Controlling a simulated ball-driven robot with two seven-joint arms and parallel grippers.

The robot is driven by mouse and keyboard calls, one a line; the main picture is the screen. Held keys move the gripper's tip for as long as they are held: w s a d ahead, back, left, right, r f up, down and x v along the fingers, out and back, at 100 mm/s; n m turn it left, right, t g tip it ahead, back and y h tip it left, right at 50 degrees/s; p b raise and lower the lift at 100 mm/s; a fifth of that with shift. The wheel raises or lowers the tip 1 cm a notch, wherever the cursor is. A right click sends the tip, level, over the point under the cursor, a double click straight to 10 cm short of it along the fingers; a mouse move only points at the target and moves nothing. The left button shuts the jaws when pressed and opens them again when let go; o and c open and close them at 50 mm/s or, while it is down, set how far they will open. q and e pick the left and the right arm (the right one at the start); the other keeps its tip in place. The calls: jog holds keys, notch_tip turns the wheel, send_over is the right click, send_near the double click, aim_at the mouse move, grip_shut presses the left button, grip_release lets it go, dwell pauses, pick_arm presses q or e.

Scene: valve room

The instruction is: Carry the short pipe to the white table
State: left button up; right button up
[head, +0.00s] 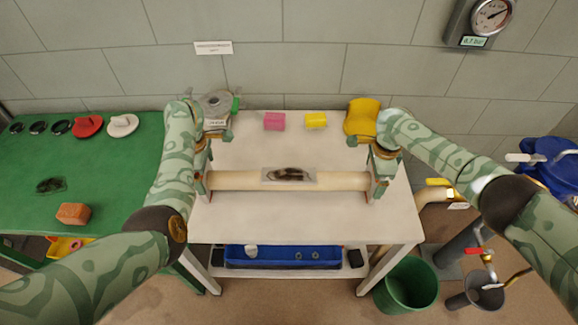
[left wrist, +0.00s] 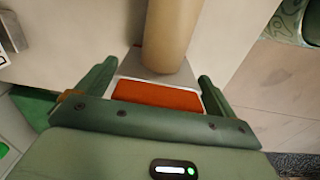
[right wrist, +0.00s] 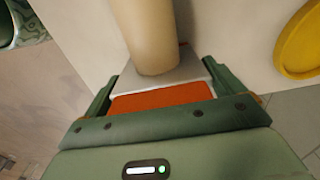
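The short pipe (head: 240,181) is a pale tan tube lying crosswise over the white table (head: 290,228). I cannot tell whether it touches the tabletop. My left gripper (head: 208,152) is at its left end and my right gripper (head: 378,160) at its right end. In the left wrist view the pipe (left wrist: 172,30) ends against a grey plate with a red-orange pad, between the spread fingers of my left gripper (left wrist: 158,85). The right wrist view shows the pipe (right wrist: 148,35) likewise at my right gripper (right wrist: 160,90). Neither pair of fingers closes around the tube.
A dark-marked patch (head: 289,174) shows at the pipe's middle. A pink block (head: 274,121), a yellow block (head: 316,120) and a yellow hard hat (head: 361,118) stand behind. The green table (head: 110,185) is left. A green bucket (head: 408,287) and pipework stand right.

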pick_arm(q)
jog(key=shift+r, duration=0.15)
pick_arm(e)
jog(key=shift+r, duration=0.1)
pick_arm(q)
notch_tip(320, 180, up, 11)
jog(key=shift+r, duration=0.4)
pick_arm(e)
jog(key=shift+r, duration=0.2)
notch_tip(320, 180, up, 12)
jog(key=shift+f, duration=0.25)
